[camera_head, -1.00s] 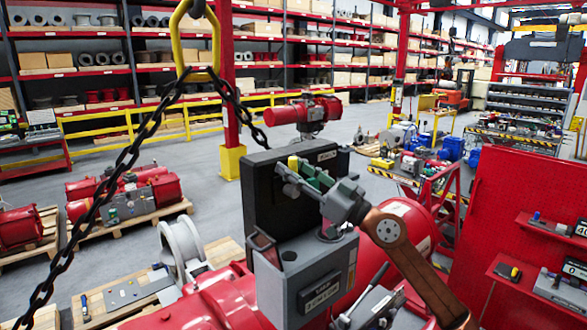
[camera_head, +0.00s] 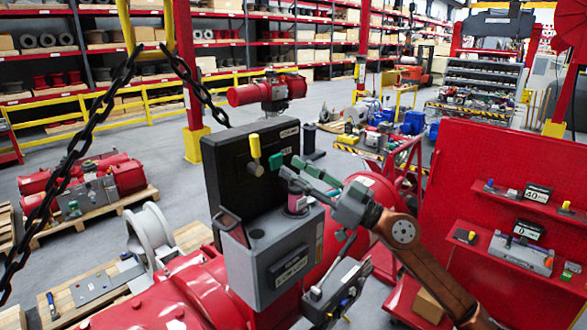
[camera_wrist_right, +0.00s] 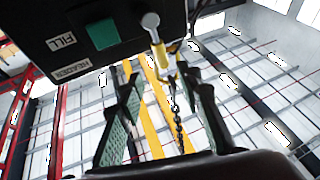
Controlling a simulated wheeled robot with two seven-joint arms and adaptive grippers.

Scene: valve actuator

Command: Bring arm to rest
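My right gripper (camera_head: 291,167) reaches in from the lower right in the head view, in front of a black control box (camera_head: 228,178). Its green-padded fingers stand apart with nothing between them; the right wrist view also shows the open fingers (camera_wrist_right: 162,80). A lever with a yellow handle (camera_head: 254,142) on the box front lies left of the fingertips, apart from them. In the wrist view the lever (camera_wrist_right: 157,42) hangs beyond the fingers, beside a green square button (camera_wrist_right: 102,34) and labels reading FILL and HEADER. My left gripper is not in view.
A grey labelled box (camera_head: 275,262) stands just below my right gripper on a large red actuator (camera_head: 165,295). A black chain (camera_head: 75,150) hangs at the left. A red pegboard (camera_head: 500,165) with small shelves stands at the right.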

